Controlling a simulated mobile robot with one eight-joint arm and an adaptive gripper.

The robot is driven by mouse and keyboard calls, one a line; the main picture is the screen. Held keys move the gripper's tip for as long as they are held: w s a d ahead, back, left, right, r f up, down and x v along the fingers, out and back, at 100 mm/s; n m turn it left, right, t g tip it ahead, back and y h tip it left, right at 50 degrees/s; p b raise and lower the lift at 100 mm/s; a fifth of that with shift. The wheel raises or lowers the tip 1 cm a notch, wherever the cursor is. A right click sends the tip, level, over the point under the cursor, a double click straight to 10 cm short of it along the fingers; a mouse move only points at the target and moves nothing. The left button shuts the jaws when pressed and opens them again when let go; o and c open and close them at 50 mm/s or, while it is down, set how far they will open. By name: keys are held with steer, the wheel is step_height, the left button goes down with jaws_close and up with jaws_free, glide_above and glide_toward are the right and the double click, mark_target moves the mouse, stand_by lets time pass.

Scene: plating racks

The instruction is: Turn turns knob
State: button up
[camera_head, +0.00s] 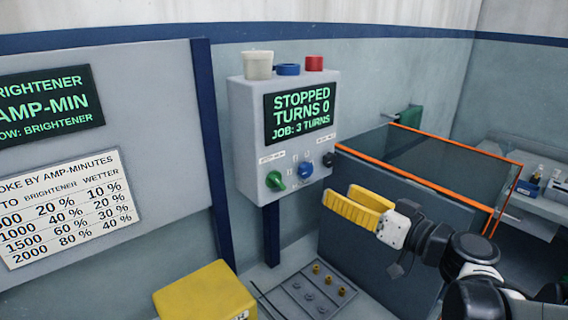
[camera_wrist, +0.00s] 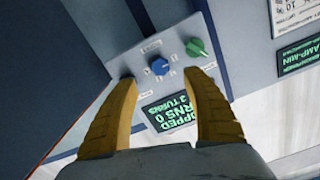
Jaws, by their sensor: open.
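The knob labels are too small to read, so I cannot tell which is the turns knob. My gripper (camera_head: 339,194) is open and empty, apart from the box, right of and below the knobs. In the wrist view the blue knob (camera_wrist: 160,67) shows between the fingertips (camera_wrist: 158,79), with the green knob (camera_wrist: 197,47) to its right.
A white cup (camera_head: 258,66), a blue round object (camera_head: 288,69) and a red one (camera_head: 314,63) are on the box top. An orange-edged tank (camera_head: 430,182) stands right of the box. A yellow box (camera_head: 205,292) and a grey plate with several studs (camera_head: 312,290) lie below.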

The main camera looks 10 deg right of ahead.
mark_target(308, 172)
steer(key=b+x, duration=0.1)
steer(key=x, duration=0.2)
steer(key=b+x, duration=0.1)
steer(key=x, duration=0.6)
steer(key=shift+w+a+r+b, duration=0.1)
steer(key=shift+w+r+b, duration=0.15)
steer(key=shift+w+b, duration=0.15)
steer(key=shift+c, duration=0.5)
steer(key=c, duration=1.1)
